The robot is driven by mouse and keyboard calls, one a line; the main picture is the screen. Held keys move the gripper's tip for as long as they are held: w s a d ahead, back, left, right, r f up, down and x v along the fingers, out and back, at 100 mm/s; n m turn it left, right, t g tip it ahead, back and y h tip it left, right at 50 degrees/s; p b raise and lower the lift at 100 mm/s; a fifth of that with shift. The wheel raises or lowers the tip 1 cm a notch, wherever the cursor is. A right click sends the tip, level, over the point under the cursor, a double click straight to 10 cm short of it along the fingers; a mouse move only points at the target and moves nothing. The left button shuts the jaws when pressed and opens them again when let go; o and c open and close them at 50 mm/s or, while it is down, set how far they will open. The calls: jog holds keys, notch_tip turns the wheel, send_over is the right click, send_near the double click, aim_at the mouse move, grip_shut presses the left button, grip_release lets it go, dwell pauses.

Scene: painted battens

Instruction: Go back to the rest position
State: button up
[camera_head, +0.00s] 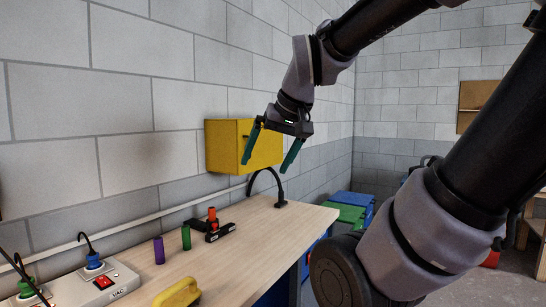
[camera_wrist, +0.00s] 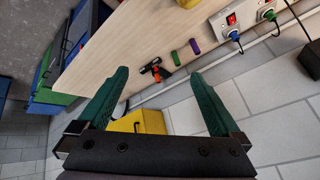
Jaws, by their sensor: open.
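My gripper (camera_head: 269,157) is open and empty, held in the air above the workbench and in front of the yellow wall box (camera_head: 225,146). In the wrist view my gripper (camera_wrist: 167,80) shows two green fingers spread wide with nothing between them. The wooden workbench (camera_head: 250,220) lies below it. On the bench stand a purple cylinder (camera_head: 159,250) and a green cylinder (camera_head: 186,237). Beside them is a black tool or holder (camera_head: 219,231) with an orange-red cylinder (camera_head: 212,215). None of these touches my gripper.
A power strip (camera_head: 103,282) with plugs and a yellow object (camera_head: 178,293) sit at the bench's near left. A black curved stand (camera_head: 280,203) rises at the far end. Blue and green bins (camera_head: 350,212) are beyond the bench. A block wall (camera_head: 125,110) runs along the left.

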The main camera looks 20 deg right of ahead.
jog(key=shift+s+d+r+m+t, duration=0.15)
jog(key=shift+s+d+r+m, duration=0.05)
jog(key=shift+s+m, duration=0.25)
jog(key=shift+s+d+r+m+t, duration=0.15)
jog(key=shift+s+m, duration=0.15)
jog(key=shift+m, duration=0.15)
dwell(0.8)
